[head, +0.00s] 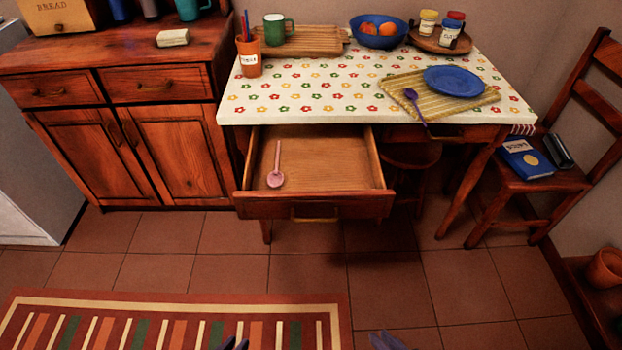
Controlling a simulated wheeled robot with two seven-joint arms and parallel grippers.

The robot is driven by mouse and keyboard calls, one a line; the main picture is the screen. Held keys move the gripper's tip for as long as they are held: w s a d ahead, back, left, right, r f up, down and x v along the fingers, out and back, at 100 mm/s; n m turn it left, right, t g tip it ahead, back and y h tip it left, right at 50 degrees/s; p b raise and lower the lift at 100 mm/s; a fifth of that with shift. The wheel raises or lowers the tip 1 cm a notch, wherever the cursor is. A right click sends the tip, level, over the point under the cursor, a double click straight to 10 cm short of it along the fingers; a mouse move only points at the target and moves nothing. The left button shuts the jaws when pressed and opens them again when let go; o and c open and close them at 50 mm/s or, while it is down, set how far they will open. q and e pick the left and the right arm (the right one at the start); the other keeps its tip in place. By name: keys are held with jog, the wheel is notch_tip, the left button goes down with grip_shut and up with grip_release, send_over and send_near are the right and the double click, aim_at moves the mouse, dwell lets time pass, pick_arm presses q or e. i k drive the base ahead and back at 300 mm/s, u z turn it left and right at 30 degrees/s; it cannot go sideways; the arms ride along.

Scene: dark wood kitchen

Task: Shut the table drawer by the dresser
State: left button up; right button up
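The table drawer (315,206) by the dresser is pulled well out from under the table (300,116). Its inside shows, with a pink spoon (276,166) lying in it toward the left. A brass-coloured handle (314,214) is on its front. The dresser (122,122) stands directly to the left of the table. My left gripper (236,343) and my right gripper (386,342) show only as dark tips at the bottom edge, apart from the drawer. Whether either is open or shut is unclear.
A striped rug (180,300) covers the floor at the lower left. Bare tiles (410,270) lie in front of the drawer. A chair (545,180) with a blue book (524,158) stands right of the table. A stool (410,156) is under the table.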

aim_at(332, 172)
jog(key=i, duration=0.6)
jog(key=z, duration=0.9)
jog(key=k, duration=1.05)
jog(key=u, duration=0.8)
jog(key=i, duration=0.55)
jog(key=u, duration=0.05)
